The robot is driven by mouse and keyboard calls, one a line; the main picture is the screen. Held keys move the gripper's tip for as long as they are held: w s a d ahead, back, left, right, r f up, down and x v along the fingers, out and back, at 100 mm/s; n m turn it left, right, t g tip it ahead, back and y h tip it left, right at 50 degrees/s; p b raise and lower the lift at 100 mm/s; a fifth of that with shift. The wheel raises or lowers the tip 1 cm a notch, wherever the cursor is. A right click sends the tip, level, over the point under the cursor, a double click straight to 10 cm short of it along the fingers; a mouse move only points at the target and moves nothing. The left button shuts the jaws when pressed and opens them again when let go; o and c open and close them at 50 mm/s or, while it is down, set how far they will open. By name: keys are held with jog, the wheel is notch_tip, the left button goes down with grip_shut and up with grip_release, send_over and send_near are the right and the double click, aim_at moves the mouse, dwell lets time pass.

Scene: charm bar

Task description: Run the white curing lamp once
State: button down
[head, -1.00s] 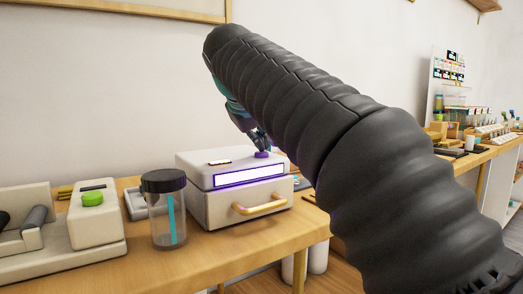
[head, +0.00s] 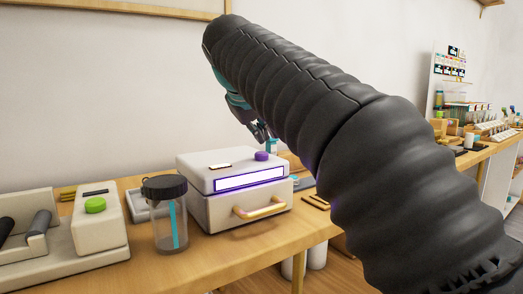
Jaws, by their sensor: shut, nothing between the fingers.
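The white curing lamp (head: 222,212) is a box on the wooden table, with a purple button (head: 261,156) on top near its right side. Its front window (head: 250,179) glows white with a violet edge. A tan handle (head: 259,207) is on the drawer front below, which looks closed. My gripper (head: 262,136) is shut and empty, just above and behind the button, apart from it. My dark arm hides part of what lies to the right.
A clear jar with a black lid (head: 165,215) stands left of the lamp. A white device with a green button (head: 95,206) is further left. The table's front edge (head: 235,262) runs close below the lamp. A second bench (head: 480,158) with small items is at the right.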

aim_at(261, 153)
notch_tip(261, 153, up, 2)
jog(key=shift+r+p, duration=0.25)
jog(key=shift+p, duration=0.6)
jog(key=shift+r, duration=0.95)
jog(key=s+d+f+m+g, duration=0.1)
jog(key=s+d+f+m, duration=0.1)
jog(key=s+d+f, duration=0.3)
jog(key=s+d+f+m+g+y, duration=0.1)
jog(key=s+d+f, duration=0.5)
jog(key=s+f, duration=0.7)
jog(key=s+d+f+m+g+y, duration=0.1)
jog(key=s+d+f+m, duration=0.2)
jog(key=f, duration=1.5)
jog(key=s+d, duration=0.3)
jog(key=s, duration=0.3)
jog(key=shift+s, duration=0.3)
